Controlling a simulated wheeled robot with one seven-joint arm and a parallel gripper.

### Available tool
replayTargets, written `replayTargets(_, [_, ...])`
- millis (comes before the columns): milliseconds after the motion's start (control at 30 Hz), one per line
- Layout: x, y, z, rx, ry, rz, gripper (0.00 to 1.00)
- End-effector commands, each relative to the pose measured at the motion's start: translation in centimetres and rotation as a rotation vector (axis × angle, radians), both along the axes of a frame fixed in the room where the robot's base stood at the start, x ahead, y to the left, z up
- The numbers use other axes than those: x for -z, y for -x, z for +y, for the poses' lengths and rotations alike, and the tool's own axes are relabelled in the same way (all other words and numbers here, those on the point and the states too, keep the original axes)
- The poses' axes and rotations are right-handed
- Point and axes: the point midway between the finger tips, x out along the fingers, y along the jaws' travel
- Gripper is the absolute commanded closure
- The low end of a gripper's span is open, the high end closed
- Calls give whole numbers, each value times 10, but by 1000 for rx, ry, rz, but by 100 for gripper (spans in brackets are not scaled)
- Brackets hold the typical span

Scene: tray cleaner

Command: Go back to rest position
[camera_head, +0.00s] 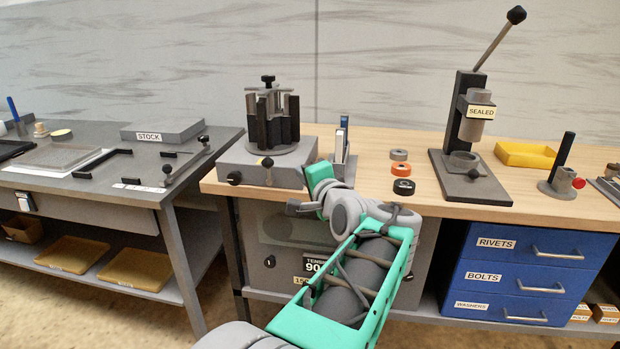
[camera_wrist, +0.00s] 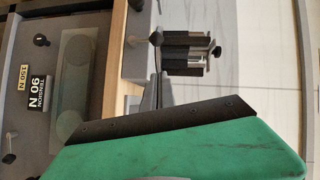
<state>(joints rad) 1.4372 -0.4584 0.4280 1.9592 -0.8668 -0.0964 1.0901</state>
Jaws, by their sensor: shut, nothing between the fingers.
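My gripper (camera_head: 292,208) is at the end of my green and grey arm, in front of the bench edge and below the grey fixture base (camera_head: 255,168). It looks small and partly overlapped by my wrist in the head view. In the wrist view its grey fingers (camera_wrist: 157,78) taper together, shut and empty. They point toward the fixture (camera_wrist: 188,52), apart from it as far as I can tell. A large green part of my own arm with a dark edge fills the bottom of the wrist view.
The fixture carries a dark clamp (camera_head: 273,118). A narrow upright rack (camera_head: 342,150) stands close behind my wrist. Several rings (camera_head: 401,169), a press (camera_head: 470,180) and a yellow tray (camera_head: 525,154) are to the right. A grey table (camera_head: 95,190) stands left, with a floor gap between.

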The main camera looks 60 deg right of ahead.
Motion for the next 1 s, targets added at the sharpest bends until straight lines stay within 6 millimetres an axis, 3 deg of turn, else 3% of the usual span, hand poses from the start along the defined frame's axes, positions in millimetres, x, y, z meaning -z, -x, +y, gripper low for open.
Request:
replayTargets(100, [-3,15,8,3,1,0,100])
replayTargets(233, [-3,22,13,1,-1,-1,100])
replayTargets(600, [-3,22,12,2,-1,0,100])
replayTargets(700, [-3,11,22,-26,8,37,100])
replayTargets(767, [-2,-8,39,-75,23,102,100])
replayTargets(867, [6,-50,91,-221,83,285,100])
replayTargets(1000, [26,-87,190,-493,225,592,100])
